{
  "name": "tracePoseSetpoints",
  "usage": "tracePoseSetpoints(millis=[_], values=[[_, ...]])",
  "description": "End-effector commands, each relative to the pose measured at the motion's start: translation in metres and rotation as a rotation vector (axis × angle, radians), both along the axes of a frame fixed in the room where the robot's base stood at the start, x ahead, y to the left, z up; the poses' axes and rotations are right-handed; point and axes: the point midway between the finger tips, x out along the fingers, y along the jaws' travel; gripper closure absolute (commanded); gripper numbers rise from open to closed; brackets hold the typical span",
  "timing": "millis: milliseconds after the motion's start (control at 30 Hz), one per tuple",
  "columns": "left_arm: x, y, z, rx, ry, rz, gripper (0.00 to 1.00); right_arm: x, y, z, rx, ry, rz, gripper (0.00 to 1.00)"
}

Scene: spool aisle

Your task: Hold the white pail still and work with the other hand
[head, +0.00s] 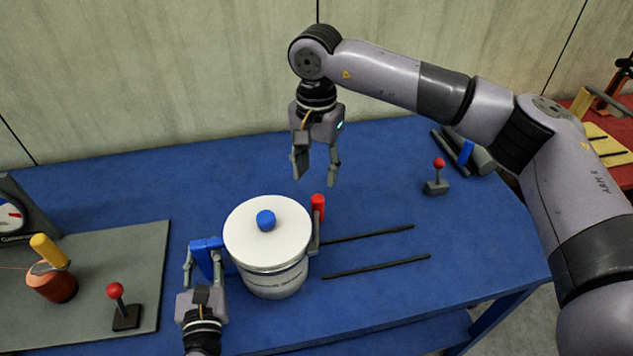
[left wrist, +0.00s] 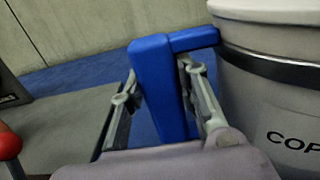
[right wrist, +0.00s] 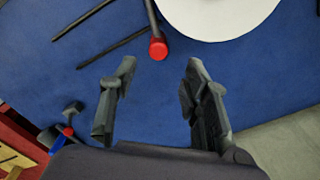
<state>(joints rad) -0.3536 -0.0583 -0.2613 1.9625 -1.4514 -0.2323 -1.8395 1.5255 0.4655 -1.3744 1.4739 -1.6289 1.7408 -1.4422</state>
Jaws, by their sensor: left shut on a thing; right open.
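The white pail (head: 275,282) stands upright on the blue table, with a white lid (head: 250,240) and a blue knob (head: 265,220) on top. A blue handle (head: 207,256) sticks out on its left side. My left gripper (head: 204,262) is shut on this handle; the left wrist view shows the fingers on both sides of the blue handle (left wrist: 158,85). A grey lever with a red grip (head: 318,207) stands at the pail's right side. My right gripper (head: 316,172) is open and empty, above the table behind the pail. In the right wrist view the red grip (right wrist: 158,48) lies beyond the fingers.
Two dark rods (head: 375,267) lie right of the pail. A red-knobbed joystick (head: 437,180) and grey rollers (head: 470,152) are further right. At left, a grey mat (head: 140,250) holds a copper spool (head: 52,283) and another red-knobbed joystick (head: 124,312). The back middle of the table (head: 215,170) is clear.

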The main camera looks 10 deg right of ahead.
Motion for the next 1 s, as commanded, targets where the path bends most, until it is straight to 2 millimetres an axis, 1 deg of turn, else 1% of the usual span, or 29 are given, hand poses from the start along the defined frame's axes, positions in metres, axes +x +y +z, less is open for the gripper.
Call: tracePoseSetpoints(millis=[133,433,467,800,1000], values=[[-0.0001,0.0001,-0.0005,0.0,0.001,0.0,1.0,-0.0002,0.0004,0.0051,0.001,0.001,0.001,0.57],[-0.0001,0.0003,-0.0004,0.001,0.001,0.001,1.0,0.0,0.0003,0.005,0.001,0.001,0.0,0.57],[-0.0001,0.0003,-0.0004,0.001,0.001,0.001,0.7,0.0,0.0003,0.005,0.001,0.001,0.0,0.57],[0.0,0.0003,-0.0002,0.001,0.0,0.001,0.48,0.0,0.0001,0.0048,0.001,0.001,0.0,0.57],[0.0,0.0003,-0.0001,0.001,0.0,0.001,0.48,0.0,0.0001,0.0048,0.001,0.001,0.0,0.57]])
